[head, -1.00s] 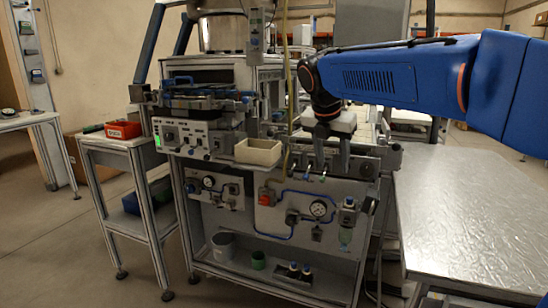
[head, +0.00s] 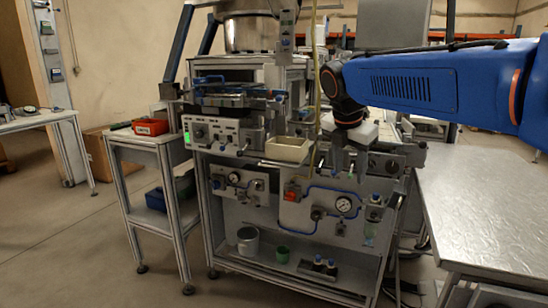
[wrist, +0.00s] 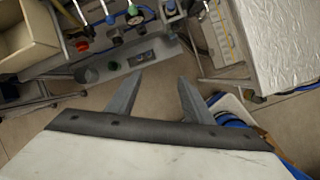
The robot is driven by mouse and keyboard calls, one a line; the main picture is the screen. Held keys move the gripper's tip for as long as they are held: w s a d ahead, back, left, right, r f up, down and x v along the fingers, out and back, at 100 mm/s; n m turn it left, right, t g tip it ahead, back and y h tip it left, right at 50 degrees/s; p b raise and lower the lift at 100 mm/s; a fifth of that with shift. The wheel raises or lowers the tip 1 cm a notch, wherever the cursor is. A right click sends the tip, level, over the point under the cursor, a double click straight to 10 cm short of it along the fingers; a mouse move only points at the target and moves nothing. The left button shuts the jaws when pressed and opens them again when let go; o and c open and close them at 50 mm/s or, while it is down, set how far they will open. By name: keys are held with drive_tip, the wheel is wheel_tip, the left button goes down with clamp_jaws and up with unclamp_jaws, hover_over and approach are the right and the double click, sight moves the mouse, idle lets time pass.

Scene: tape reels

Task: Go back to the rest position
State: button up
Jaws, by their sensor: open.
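My gripper (head: 340,172) hangs from my blue arm in front of the machine bench, just right of a beige open bin. In the wrist view my gripper's two grey fingers (wrist: 157,84) are spread apart, with nothing between them but the floor behind. The white gripper body fills the bottom of that view.
The beige bin (head: 288,149) sits on the machine bench (head: 283,214), with gauges and hoses below. A side table (head: 140,137) with a red bin (head: 150,127) stands left. A bare metal-topped table (head: 490,205) lies right under my arm. Floor is open at the front left.

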drive_tip(key=s+d+f+m+y, duration=0.1)
drive_tip(key=s+d+f+m, duration=0.3)
drive_tip(key=s+f+m, duration=0.6)
drive_tip(key=s+d+f+m+t+y, duration=0.1)
drive_tip(key=s+d+f+m, duration=0.4)
drive_tip(key=s+f+m, duration=0.5)
drive_tip(key=s+m, duration=0.5)
drive_tip(key=s, duration=0.3)
drive_tip(key=shift+s+m, duration=0.35)
drive_tip(key=shift+m, duration=0.05)
drive_tip(key=shift+c, duration=0.4)
